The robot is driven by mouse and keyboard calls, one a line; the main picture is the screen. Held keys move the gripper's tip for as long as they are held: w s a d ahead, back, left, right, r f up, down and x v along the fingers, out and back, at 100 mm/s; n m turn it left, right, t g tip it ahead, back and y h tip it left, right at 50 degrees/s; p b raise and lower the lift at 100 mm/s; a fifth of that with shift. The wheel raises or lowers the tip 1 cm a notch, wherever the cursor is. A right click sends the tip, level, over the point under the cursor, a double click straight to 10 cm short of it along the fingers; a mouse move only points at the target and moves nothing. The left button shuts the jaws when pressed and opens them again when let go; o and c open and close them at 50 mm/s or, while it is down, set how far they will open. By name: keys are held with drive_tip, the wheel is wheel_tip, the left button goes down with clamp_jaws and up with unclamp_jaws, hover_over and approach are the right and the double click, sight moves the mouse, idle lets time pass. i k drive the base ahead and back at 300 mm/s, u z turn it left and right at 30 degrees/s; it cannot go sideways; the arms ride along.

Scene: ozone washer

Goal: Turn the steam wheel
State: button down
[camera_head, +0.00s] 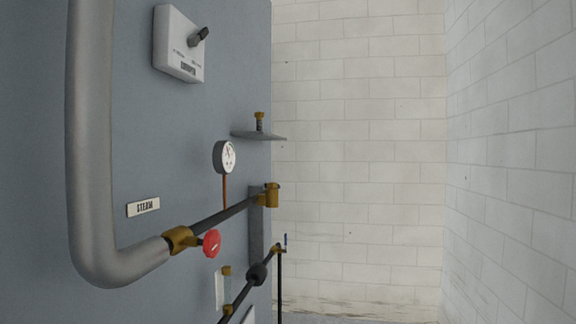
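A small red round wheel (212,243) sits on a brass valve (180,240) in the pipework on the blue-grey panel. A white label reading STEAM (143,206) is fixed to the panel just above and left of the valve. A thick grey pipe (95,150) comes down the left side and bends into the valve. A thinner dark pipe (228,216) leaves the valve to the right. My gripper is not in view, and nothing touches the red wheel.
A white box with a dark knob (180,45) is at the panel's top. A pressure gauge (225,157), a small shelf (260,135) and a lower pipe with a black fitting (257,274) stick out from the panel. The space right of the panel, before the white block wall (360,160), is clear.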

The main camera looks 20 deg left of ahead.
sight(211, 243)
drive_tip(key=z, duration=0.1)
drive_tip(key=i, duration=2.2)
drive_tip(key=u, duration=0.4)
drive_tip(key=k, duration=1.15)
drive_tip(key=u, duration=0.7)
